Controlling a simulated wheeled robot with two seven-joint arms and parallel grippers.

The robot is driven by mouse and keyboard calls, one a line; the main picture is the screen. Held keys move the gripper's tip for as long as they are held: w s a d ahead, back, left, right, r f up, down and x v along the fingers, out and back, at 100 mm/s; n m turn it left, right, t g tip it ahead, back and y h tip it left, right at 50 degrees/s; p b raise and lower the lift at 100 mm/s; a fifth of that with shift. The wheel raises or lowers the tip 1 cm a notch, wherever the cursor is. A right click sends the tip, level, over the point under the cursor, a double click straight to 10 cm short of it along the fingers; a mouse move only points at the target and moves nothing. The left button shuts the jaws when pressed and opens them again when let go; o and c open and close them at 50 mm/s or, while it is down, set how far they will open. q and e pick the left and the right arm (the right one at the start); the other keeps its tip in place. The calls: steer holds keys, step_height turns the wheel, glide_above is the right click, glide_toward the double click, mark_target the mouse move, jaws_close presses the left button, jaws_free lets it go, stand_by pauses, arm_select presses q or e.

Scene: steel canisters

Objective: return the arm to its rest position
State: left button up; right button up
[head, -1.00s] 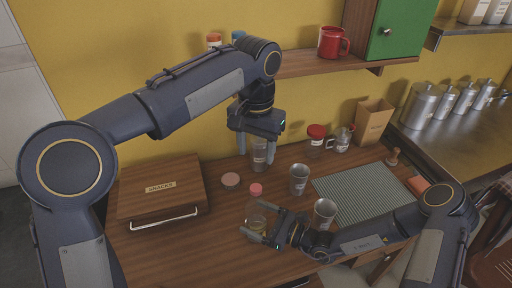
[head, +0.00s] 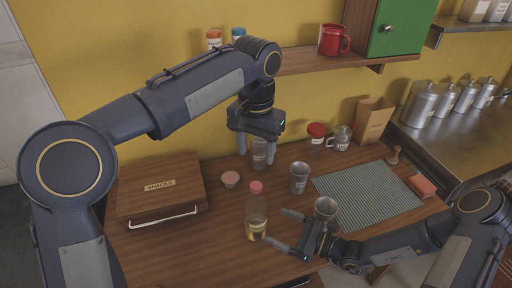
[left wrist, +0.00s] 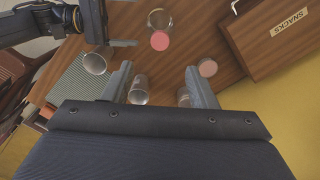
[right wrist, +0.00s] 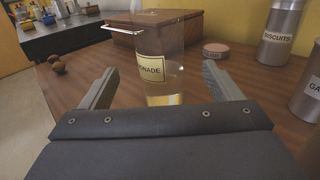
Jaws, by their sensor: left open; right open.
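My left gripper (head: 256,150) is open and points down at the back of the counter. A steel canister (head: 260,158) shows between its fingers in the head view; I cannot tell if they touch it. My right gripper (head: 279,229) is open and empty, just right of an upright lemonade bottle (head: 256,228) with a pink cap. The bottle also shows ahead, between the finger directions, in the right wrist view (right wrist: 160,88). A steel canister (head: 299,178) stands right of the left gripper, and another (head: 325,207) stands behind the right gripper, partly hidden by it.
A wooden snacks box (head: 160,190) stands at left, with a small round pink-lidded tin (head: 231,179) beside it. A ribbed mat (head: 365,195) lies at right. A red-lidded jar (head: 316,133), glass jug (head: 340,138) and paper bag (head: 373,120) stand along the wall, below a shelf (head: 310,64).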

arm_select(q)
steer(key=s+a+n+t+h, duration=0.25)
steer(key=s+a, duration=0.75)
steer(key=a, duration=0.6)
arm_select(e)
steer(key=s+d+r+n+g+h, duration=0.3)
steer(key=s+r+n+g+h, duration=0.3)
steer(key=s+r+n, duration=0.75)
arm_select(q)
steer(key=s+a+f+n+t, duration=0.1)
steer(key=s+a+f+n, duration=0.1)
steer(key=s+f, duration=0.2)
steer(key=s+a+f+n+t+h, duration=0.1)
steer(key=s+f, duration=0.3)
steer(key=s, duration=0.6)
steer(key=shift+a+f+n+t+p, duration=0.25)
steer(key=shift+a+n+t+p, duration=0.25)
steer(key=shift+a+n, duration=0.35)
arm_select(e)
steer(key=s+d+r+n+t+h, duration=0.3)
steer(key=s+d+n+h, duration=0.3)
steer(key=d+n, duration=0.2)
steer(key=shift+s+d+r+t, duration=0.35)
steer(key=shift+d+r, duration=0.3)
steer(key=shift+d, duration=0.45)
